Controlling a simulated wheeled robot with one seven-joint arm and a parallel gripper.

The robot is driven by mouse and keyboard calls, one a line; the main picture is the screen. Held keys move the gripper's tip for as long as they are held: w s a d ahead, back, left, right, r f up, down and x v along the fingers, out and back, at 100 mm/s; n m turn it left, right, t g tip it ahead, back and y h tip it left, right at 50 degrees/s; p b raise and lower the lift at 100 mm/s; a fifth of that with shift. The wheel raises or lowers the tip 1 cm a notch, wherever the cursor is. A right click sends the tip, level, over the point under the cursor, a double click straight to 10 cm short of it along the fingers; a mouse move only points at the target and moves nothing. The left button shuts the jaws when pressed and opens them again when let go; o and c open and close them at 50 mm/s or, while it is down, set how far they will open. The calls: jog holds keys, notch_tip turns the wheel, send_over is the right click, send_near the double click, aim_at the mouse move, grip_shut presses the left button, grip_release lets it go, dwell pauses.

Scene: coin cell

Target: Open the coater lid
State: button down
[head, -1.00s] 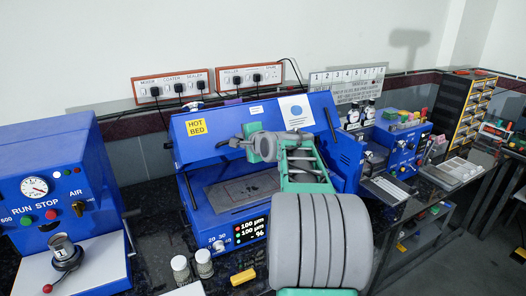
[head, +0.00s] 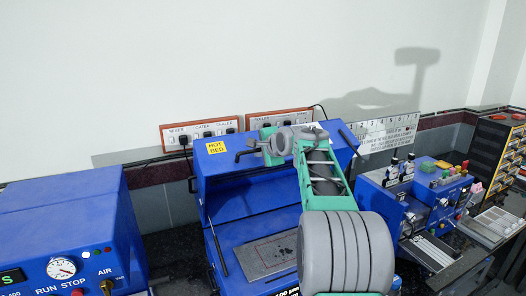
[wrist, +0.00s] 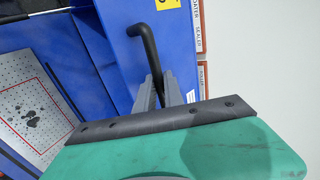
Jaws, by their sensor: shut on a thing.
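The coater is the blue machine whose lid (head: 225,165) carries a yellow HOT BED label (head: 217,147). The lid stands raised, with open space between it and the grey bed plate (head: 265,257) below. A black bent handle (head: 243,155) sticks out from the lid. My gripper (head: 258,147) is at the lid's front, shut on this handle. In the wrist view the handle (wrist: 148,50) runs down between the grey fingers (wrist: 158,95). The plate, with dark spots, also shows there (wrist: 32,112). My arm hides the right part of the lid and bed.
A blue machine with a gauge and RUN and STOP buttons (head: 70,225) stands left of the coater. Another blue unit (head: 415,205) stands to the right. Socket strips (head: 200,133) with plugged-in cables are on the wall behind. The space above the lid is clear.

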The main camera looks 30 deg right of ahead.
jog(key=shift+f, duration=0.2)
jog(key=c, duration=1.5)
grip_release()
jog(key=shift+o, duration=0.2)
jog(key=shift+s, duration=0.15)
jog(key=b+v, duration=0.3)
jog(key=v, duration=0.4)
jog(key=shift+s+r, duration=0.25)
jog(key=shift+r, duration=0.05)
